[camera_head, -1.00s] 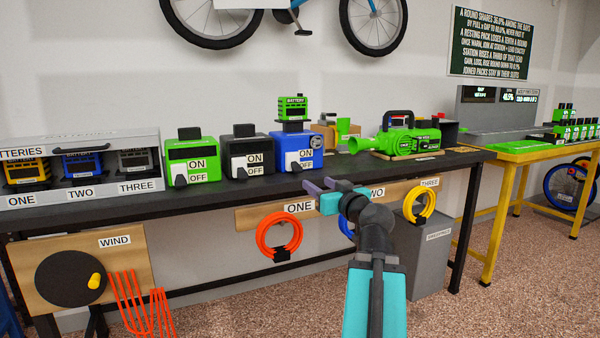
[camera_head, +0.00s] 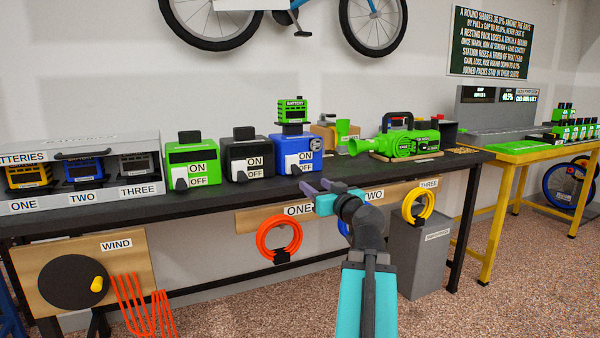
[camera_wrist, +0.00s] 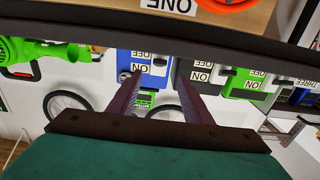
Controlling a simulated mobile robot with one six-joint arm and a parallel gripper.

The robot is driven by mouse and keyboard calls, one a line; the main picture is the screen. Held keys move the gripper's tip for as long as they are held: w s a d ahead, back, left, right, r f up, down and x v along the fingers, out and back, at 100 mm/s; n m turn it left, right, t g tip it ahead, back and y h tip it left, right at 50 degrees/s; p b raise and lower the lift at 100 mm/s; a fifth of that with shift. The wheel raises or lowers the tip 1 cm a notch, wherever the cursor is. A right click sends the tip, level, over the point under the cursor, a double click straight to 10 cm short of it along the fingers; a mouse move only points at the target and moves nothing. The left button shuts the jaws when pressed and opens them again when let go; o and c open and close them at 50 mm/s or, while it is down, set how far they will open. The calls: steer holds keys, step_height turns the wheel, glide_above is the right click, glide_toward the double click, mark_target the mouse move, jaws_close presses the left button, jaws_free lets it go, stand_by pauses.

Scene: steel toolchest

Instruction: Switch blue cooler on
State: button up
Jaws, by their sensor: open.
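The blue cooler (camera_head: 290,150) is a blue box on the black workbench, with ON and OFF labels and a dark switch lever (camera_head: 307,169) at its lower front. The lever sits beside the OFF label. A green battery (camera_head: 292,111) stands on top. My gripper (camera_head: 319,186) is open and empty, in front of and a little below the cooler, near the bench's front edge. In the wrist view, which is upside down, the blue cooler (camera_wrist: 155,76) shows beyond my two purple fingers, with the bench edge crossing in front.
A black box (camera_head: 240,160) and a green box (camera_head: 193,165) with similar switches stand left of the cooler. A green blower (camera_head: 400,143) lies to the right. The workbench edge (camera_head: 225,190) is near my gripper. Orange (camera_head: 279,239) and yellow (camera_head: 418,206) coils hang below.

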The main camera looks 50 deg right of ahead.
mark_target(299, 174)
steer(key=shift+w+d+r+p, duration=0.2)
steer(key=shift+w+p, duration=0.3)
steer(key=shift+p, duration=0.3)
steer(key=shift+w+p, duration=0.15)
steer(key=shift+p, duration=0.4)
steer(key=p+x, duration=0.2)
steer(key=p, duration=0.5)
steer(key=shift+b+x, duration=0.35)
steer(key=shift+x, duration=3.85)
steer(key=shift+f, duration=0.15)
